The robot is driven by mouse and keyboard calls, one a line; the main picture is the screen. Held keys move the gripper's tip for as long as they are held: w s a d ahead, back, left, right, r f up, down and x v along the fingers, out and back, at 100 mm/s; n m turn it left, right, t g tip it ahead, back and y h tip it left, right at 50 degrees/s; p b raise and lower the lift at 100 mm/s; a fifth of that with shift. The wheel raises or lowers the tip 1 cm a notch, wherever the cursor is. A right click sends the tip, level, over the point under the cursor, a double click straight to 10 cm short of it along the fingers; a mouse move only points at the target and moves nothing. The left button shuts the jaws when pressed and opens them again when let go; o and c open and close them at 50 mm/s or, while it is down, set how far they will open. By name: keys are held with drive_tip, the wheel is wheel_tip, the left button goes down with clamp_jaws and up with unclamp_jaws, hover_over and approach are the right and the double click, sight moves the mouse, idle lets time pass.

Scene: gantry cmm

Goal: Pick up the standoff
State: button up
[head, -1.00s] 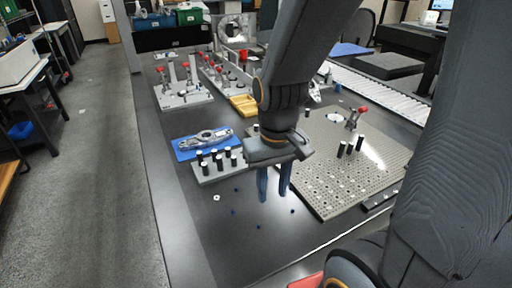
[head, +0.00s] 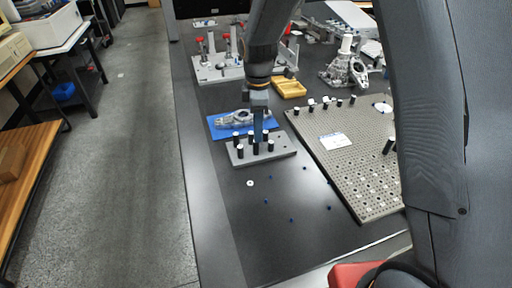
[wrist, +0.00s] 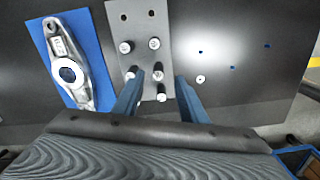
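Several standoffs, black cylinders with pale tops, stand upright in a grey block (head: 284,153) on the dark bench. One standoff (head: 240,151) is at the block's front left. My gripper (head: 259,138) points down over the block, among the standoffs. In the wrist view my gripper (wrist: 159,77) is open, its two blue fingers apart. A standoff (wrist: 158,76) shows between the fingertips, with another (wrist: 162,97) just nearer. Another standoff (wrist: 154,44) stands farther off, beyond the tips. Whether a finger touches any standoff cannot be told. The fingers partly hide the standoffs in the head view.
A blue mat (head: 216,131) with a metal casting (head: 240,120) lies just behind the block. A perforated plate (head: 340,165) with black pegs is to the right. A white washer (head: 250,183) and small blue bits lie on the open bench in front.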

sight(256, 146)
drive_tip(key=shift+w+a+f+n, duration=0.3)
drive_tip(key=shift+a+n, duration=0.1)
drive_tip(key=shift+a+f, duration=0.1)
drive_tip(key=shift+f, duration=0.2)
drive_tip(key=shift+s+f+p, duration=0.15)
drive_tip(key=shift+f+p, duration=0.75)
drive_tip(key=shift+f, duration=2.6)
drive_tip(key=shift+d, duration=0.2)
drive_tip(key=shift+c, duration=0.5)
clamp_jaws()
